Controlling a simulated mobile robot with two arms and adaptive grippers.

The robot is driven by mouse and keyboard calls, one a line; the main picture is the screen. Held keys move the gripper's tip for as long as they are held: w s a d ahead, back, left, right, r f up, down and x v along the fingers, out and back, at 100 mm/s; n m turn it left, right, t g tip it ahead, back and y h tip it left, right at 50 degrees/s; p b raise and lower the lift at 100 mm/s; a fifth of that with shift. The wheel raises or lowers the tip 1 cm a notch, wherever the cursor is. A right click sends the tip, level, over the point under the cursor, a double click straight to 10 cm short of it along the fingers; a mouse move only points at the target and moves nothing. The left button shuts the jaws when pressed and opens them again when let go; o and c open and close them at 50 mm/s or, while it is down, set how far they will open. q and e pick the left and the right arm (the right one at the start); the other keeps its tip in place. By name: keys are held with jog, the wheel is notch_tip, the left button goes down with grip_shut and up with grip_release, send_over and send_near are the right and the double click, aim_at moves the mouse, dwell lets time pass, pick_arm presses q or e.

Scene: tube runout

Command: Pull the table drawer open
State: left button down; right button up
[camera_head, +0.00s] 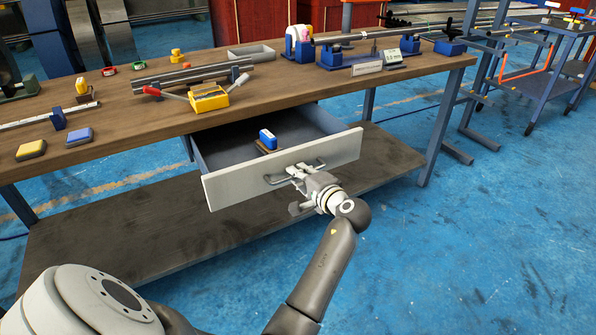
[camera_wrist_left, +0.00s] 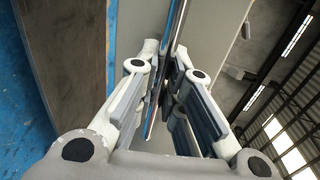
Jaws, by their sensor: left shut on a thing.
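The table drawer (camera_head: 283,168) stands pulled out from under the wooden workbench top in the head view. Its pale front panel faces me and carries a grey bar handle (camera_head: 277,181). My left gripper (camera_head: 301,173) is at the middle of this handle and shut on it. In the left wrist view the fingers (camera_wrist_left: 166,80) close around the shiny handle bar (camera_wrist_left: 177,28), with the pale drawer front behind it. Inside the drawer lies a small blue and white object (camera_head: 267,138). My right gripper is not in view.
The workbench top (camera_head: 120,100) holds a yellow box (camera_head: 208,98), a grey tray (camera_head: 251,54), metal rods and blue fixtures (camera_head: 331,57). A lower shelf (camera_head: 130,230) runs beneath the drawer. A blue cart (camera_head: 560,60) stands at the far right. The blue floor at right is clear.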

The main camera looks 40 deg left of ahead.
pick_arm(q)
jog(key=c, duration=1.5)
grip_release()
jog(key=shift+c, duration=0.2)
jog(key=shift+r, duration=0.1)
